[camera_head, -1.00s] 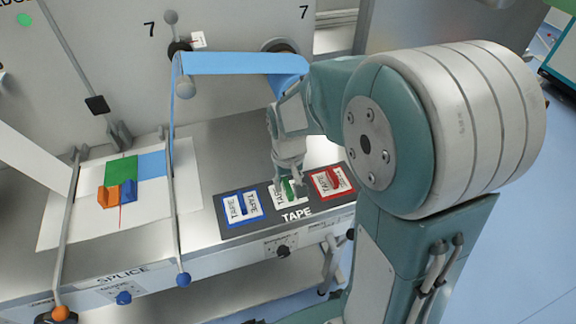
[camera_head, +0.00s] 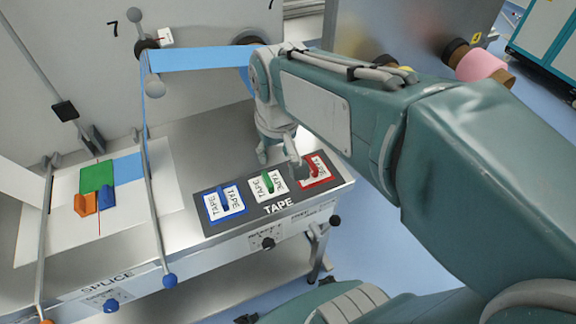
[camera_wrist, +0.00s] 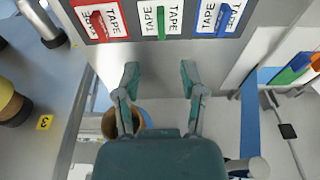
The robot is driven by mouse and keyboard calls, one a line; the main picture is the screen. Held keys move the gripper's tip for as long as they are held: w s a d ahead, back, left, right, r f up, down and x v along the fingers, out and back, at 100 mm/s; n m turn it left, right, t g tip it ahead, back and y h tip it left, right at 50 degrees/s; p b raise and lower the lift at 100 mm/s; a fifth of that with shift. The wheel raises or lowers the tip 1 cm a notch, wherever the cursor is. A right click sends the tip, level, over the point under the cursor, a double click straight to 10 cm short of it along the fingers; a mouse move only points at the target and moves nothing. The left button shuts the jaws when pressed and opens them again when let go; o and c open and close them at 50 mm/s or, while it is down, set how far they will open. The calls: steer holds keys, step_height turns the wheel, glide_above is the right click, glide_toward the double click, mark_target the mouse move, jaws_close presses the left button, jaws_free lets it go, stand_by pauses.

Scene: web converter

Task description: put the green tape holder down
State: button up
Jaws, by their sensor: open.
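The green tape holder (camera_head: 267,183) sits in the middle place of the dark TAPE panel (camera_head: 283,207), on its white TAPE label, between the blue tape holder (camera_head: 224,201) and the red tape holder (camera_head: 314,169). In the wrist view the green holder (camera_wrist: 160,22) is at the top centre, beyond my fingertips. My gripper (camera_head: 280,158) is open and empty, behind the green holder and apart from it. Its two fingers (camera_wrist: 159,78) are spread wide in the wrist view, over bare metal. In the head view my arm crosses close to the red holder.
The metal table carries a splice board (camera_head: 60,220) at left with green, orange and blue pieces. A blue web (camera_head: 200,59) runs above the table to a roller. Bare metal lies between board and panel.

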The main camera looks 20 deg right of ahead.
steer(key=s+r+t, duration=0.1)
steer(key=s+t, duration=0.2)
steer(key=s, duration=0.5)
steer(key=shift+s+r, duration=0.25)
steer(key=shift+r, duration=0.1)
steer(key=shift+a, duration=0.1)
